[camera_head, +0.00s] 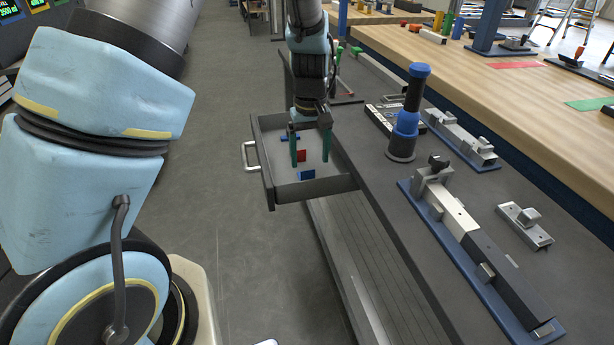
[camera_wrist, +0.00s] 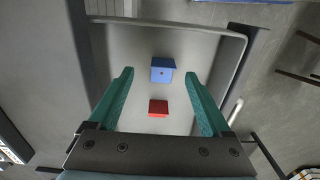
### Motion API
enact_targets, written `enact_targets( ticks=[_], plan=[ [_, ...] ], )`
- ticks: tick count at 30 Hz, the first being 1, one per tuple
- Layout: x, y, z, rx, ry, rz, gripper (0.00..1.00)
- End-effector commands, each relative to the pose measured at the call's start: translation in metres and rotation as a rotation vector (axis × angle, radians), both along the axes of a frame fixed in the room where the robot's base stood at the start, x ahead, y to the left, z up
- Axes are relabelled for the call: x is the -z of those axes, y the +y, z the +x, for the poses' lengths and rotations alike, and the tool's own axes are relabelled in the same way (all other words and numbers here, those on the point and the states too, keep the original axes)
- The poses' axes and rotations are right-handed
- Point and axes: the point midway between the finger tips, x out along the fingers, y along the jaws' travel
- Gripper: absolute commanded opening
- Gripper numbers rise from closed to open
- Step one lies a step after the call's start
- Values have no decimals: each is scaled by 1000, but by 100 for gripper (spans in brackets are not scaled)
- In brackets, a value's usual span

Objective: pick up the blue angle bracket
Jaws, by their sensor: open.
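The blue angle bracket (camera_head: 307,174) lies on the floor of an open drawer (camera_head: 265,177), near the drawer's close wall. It shows in the wrist view (camera_wrist: 162,72) as a small blue piece with a bent lower edge. My gripper (camera_head: 310,161) points down over the drawer, open and empty, with its two green fingers apart. In the wrist view my gripper (camera_wrist: 159,73) has the bracket lying between the lines of its fingertips, apart from both. The height of the fingertips above the drawer floor is hard to tell.
A red piece (camera_head: 301,155) lies beside the bracket, also between the fingers in the wrist view (camera_wrist: 158,108). The bench top (camera_head: 375,175) holds a blue-black cylinder (camera_head: 405,122) and metal fixtures.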

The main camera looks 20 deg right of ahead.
Motion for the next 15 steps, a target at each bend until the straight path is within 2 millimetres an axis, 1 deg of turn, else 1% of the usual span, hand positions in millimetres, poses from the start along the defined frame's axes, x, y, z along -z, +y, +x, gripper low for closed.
enact_targets(
  ticks=[2,7,9,12,15],
  plan=[
    [6,2,-1,-1,4,2,82],
    [31,7,-1,-2,4,5,82],
    [41,6,-1,-2,5,4,82],
    [49,6,-1,-2,2,1,82],
    [52,6,-1,-1,2,1,82]
  ],
)
